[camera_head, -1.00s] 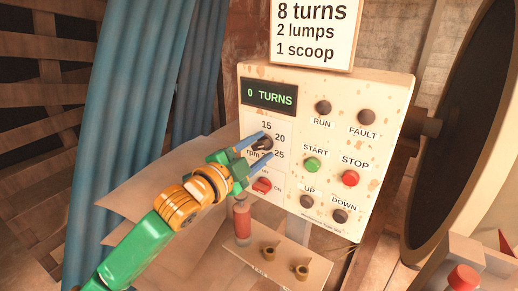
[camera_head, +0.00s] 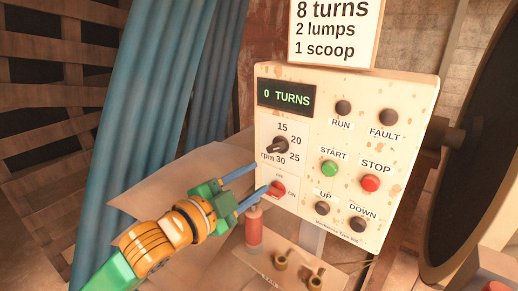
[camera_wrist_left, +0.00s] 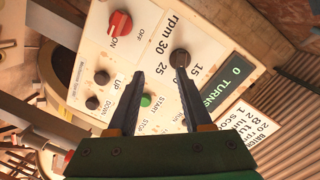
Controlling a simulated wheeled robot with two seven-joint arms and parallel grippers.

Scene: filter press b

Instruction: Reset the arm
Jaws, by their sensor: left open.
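My left gripper (camera_head: 247,187) is open and empty, its two blue fingers pointing at the lower left of the cream control panel (camera_head: 409,97). It sits in front of the panel, left of the red on/off switch (camera_head: 277,189) and below the black rpm knob (camera_head: 277,146). The left wrist view shows the dark fingers (camera_wrist_left: 158,82) spread, with the rpm knob (camera_wrist_left: 180,58) near one tip and the red switch (camera_wrist_left: 120,23) beyond. The display (camera_head: 286,98) reads 0 TURNS. My right gripper is not in view.
The panel also has a green START button (camera_head: 329,168), a red STOP button (camera_head: 370,183) and UP and DOWN buttons. A red-handled item (camera_head: 254,230) and small brass fittings (camera_head: 281,259) stand below. Blue hanging strips (camera_head: 165,80) are on the left, a large dark wheel (camera_head: 480,150) on the right.

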